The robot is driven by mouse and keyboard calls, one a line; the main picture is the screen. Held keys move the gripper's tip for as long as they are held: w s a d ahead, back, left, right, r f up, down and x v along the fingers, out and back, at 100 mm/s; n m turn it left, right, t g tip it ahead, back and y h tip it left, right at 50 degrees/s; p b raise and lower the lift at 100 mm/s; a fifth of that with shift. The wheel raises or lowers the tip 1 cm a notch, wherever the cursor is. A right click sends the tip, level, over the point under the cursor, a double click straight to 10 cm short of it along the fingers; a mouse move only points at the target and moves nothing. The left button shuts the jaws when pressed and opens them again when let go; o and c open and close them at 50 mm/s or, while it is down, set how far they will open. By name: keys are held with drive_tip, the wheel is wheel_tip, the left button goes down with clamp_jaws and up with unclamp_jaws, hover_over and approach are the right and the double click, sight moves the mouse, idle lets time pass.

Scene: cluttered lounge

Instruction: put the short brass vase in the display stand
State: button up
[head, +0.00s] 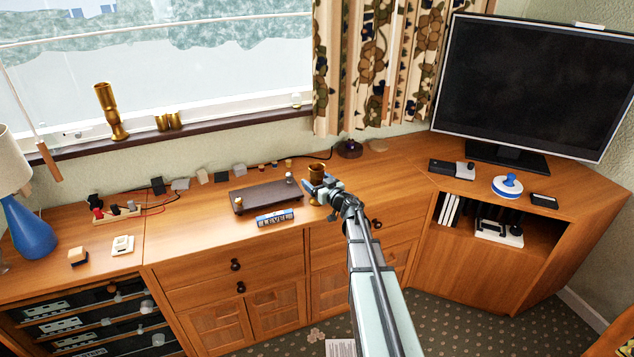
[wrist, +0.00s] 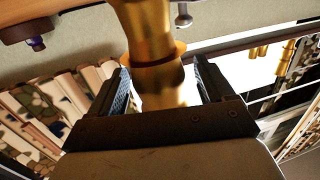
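The short brass vase (head: 317,172) is upright near the right end of the display stand, partly covered by my gripper (head: 326,188). In the wrist view the vase (wrist: 160,80) is between the two fingers of my gripper (wrist: 162,72), with a brownish band around its waist. The fingers are spread wide, and narrow gaps show beside the vase, clearest on the right. Its foot is out of the wrist view, and I cannot tell whether it touches the sideboard.
A blue level box (head: 275,217) lies in front of the board. A taller brass vase (head: 110,112) and two small brass cups (head: 168,121) stand on the windowsill. Small blocks line the back. A television (head: 535,85) stands at right.

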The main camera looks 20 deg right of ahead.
drive_tip(key=shift+o, duration=0.6)
drive_tip(key=shift+s+r, duration=0.15)
drive_tip(key=shift+r, duration=0.05)
drive_tip(key=shift+o, duration=0.2)
drive_tip(key=v, duration=1.1)
drive_tip(key=shift+s, duration=0.4)
